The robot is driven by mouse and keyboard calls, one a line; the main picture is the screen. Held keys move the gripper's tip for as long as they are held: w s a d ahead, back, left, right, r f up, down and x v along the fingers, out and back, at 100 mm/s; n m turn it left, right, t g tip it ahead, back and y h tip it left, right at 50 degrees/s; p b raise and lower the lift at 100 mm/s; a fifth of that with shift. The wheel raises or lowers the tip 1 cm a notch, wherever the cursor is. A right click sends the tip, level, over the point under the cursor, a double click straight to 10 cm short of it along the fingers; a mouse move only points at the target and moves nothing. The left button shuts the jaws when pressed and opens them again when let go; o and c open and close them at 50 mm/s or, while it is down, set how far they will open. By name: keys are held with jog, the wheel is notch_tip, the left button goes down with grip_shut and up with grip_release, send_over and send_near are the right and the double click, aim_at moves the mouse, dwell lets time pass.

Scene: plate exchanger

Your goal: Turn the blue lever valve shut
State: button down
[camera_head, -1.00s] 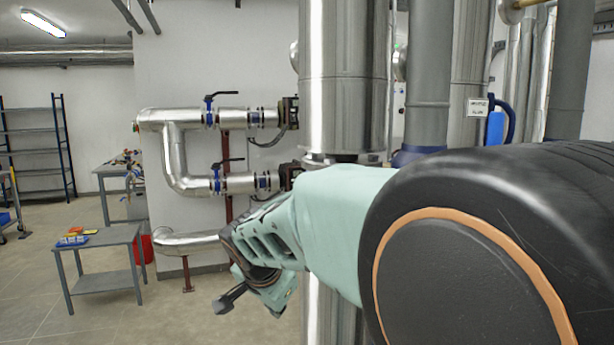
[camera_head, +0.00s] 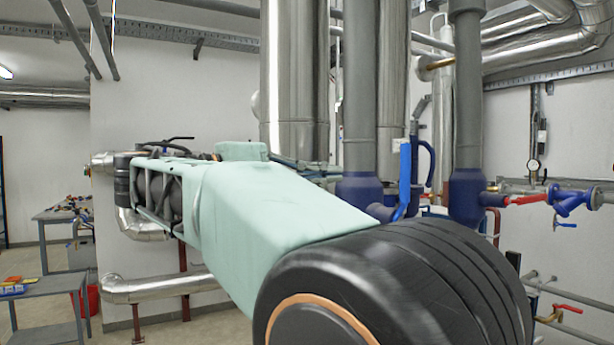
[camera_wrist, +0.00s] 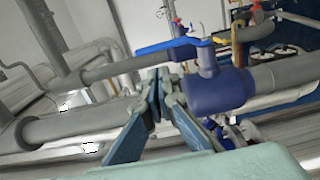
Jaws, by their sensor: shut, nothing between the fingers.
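In the wrist view, a long blue lever (camera_wrist: 165,45) lies above a stout blue valve body (camera_wrist: 220,90). The lever runs roughly along the grey pipe on which the valve sits. My gripper (camera_wrist: 163,78) is shut and empty, with its fingertips meeting below the lever in the picture and just left of the valve body. I cannot tell whether they touch either one. In the head view, an upright blue bar (camera_head: 405,178), seemingly the lever, stands right of my forearm. My fingertips are hidden in that view.
Grey vertical pipes with blue collars (camera_head: 466,195) stand around the valve. A red-handled blue valve (camera_head: 574,200) is at the right. Thick silver ducts (camera_head: 294,80) rise behind my arm. A grey table (camera_head: 48,300) stands at the lower left.

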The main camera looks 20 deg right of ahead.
aim_at(401, 169)
jog(key=d, duration=0.4)
jog(key=d+p, duration=0.1)
jog(key=d, duration=0.4)
jog(key=w+d, duration=0.1)
jog(key=d, duration=0.4)
jog(key=shift+r, duration=0.1)
jog(key=shift+p, duration=0.3)
jog(key=shift+d+r+p, duration=0.2)
jog(key=shift+r+p, duration=0.05)
jog(key=shift+p, duration=0.25)
jog(key=shift+y, duration=0.3)
jog(key=shift+d, duration=0.1)
